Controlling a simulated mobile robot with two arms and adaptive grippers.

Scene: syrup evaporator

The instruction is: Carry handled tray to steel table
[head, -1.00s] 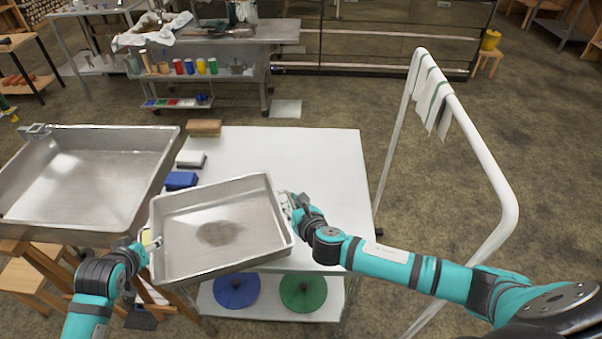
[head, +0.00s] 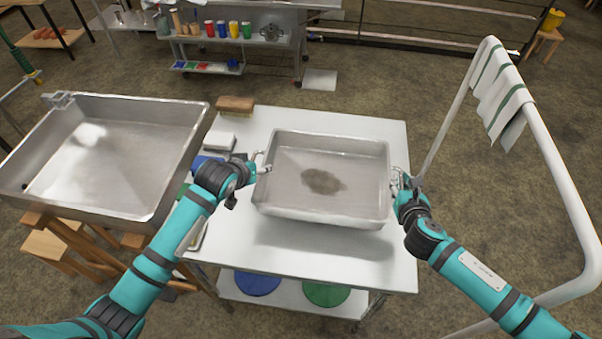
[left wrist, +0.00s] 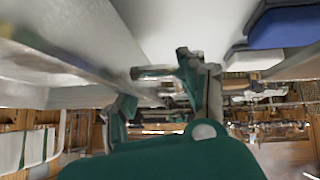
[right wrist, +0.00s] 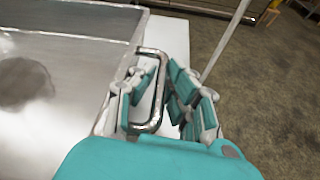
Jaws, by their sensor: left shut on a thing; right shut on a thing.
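The handled tray (head: 322,205) is a shallow steel pan with a dark brown stain on its floor. It is over the steel table (head: 385,262), with a shadow on the tabletop at its near side; I cannot tell whether it touches. My left gripper (head: 258,168) is shut on its left handle. My right gripper (head: 402,182) is shut on its right handle, and the bent metal handle (right wrist: 152,92) shows between the fingers in the right wrist view. In the left wrist view the left fingers (left wrist: 160,95) are near the tray's side; the grip is partly unclear there.
A large steel pan (head: 110,155) stands on a wooden stand at left. A brush (head: 235,104), a white block (head: 219,140) and a blue block (head: 207,165) lie on the table's left edge. A white rail with a striped towel (head: 500,95) stands at right.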

